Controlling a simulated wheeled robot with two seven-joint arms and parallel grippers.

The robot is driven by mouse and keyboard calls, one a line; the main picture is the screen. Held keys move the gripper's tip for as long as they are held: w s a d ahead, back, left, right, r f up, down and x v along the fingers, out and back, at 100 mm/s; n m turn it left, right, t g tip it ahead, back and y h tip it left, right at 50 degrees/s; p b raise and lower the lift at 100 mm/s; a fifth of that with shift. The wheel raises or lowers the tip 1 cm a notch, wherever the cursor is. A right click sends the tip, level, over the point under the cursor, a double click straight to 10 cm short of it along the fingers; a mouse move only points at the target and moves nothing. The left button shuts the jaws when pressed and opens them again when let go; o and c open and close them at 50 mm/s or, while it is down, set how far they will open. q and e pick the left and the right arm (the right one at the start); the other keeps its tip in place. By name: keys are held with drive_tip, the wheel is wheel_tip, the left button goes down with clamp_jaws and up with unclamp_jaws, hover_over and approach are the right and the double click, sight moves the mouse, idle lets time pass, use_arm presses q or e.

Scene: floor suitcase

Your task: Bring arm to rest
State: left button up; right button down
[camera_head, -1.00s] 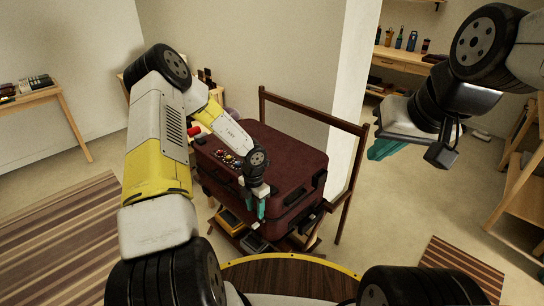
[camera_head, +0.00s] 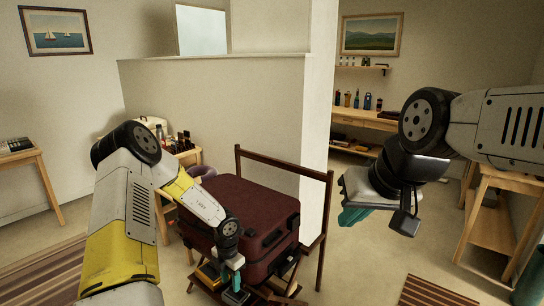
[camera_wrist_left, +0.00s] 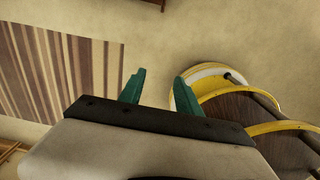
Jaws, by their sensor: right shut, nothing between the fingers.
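My left arm reaches in from the left in the head view. Its gripper (camera_head: 230,278) points down by the near side of the closed dark red suitcase (camera_head: 268,200). In the left wrist view, the teal fingers of this gripper (camera_wrist_left: 160,90) stand apart, with only bare floor between them. My right gripper (camera_head: 352,217) hangs from the right arm, to the right of the suitcase and clear of it. Its teal fingers are shut with nothing held. The left forearm hides part of the suitcase's left side.
The suitcase rests on a dark wooden rack (camera_head: 326,225) with a raised back frame. A table with bottles (camera_head: 180,143) stands behind my left arm. A wooden shelf unit (camera_head: 491,225) is at right. Striped rugs (camera_head: 432,291) lie on the floor. Open floor lies below my right gripper.

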use_arm(q)
drive_tip(key=w+r+m+t, duration=0.5)
drive_tip(key=w+r, duration=0.4)
drive_tip(key=r, duration=0.5)
drive_tip(key=s+d+r+m+t+h, duration=0.15)
drive_tip(key=r+m, duration=0.35)
drive_tip(key=r, duration=0.5)
drive_tip(key=s+d+r+m+t+h, duration=0.1)
drive_tip(key=d+r+m+t+h, duration=0.2)
drive_tip(key=r, duration=0.6)
drive_tip(key=s+d+r+m+g, duration=0.2)
drive_tip(key=s+r+m, duration=0.8)
drive_tip(key=s, duration=0.3)
drive_tip(key=s+a+m+y, duration=0.1)
drive_tip(key=s+a+m, duration=0.2)
drive_tip(key=s, duration=0.5)
drive_tip(key=s+a+m+g+y, duration=0.1)
drive_tip(key=s+a+m, duration=0.1)
drive_tip(key=s, duration=0.6)
drive_tip(key=shift+s+a+f+m, duration=0.2)
drive_tip(key=shift+a+m, duration=0.2)
drive_tip(key=shift+a, duration=0.5)
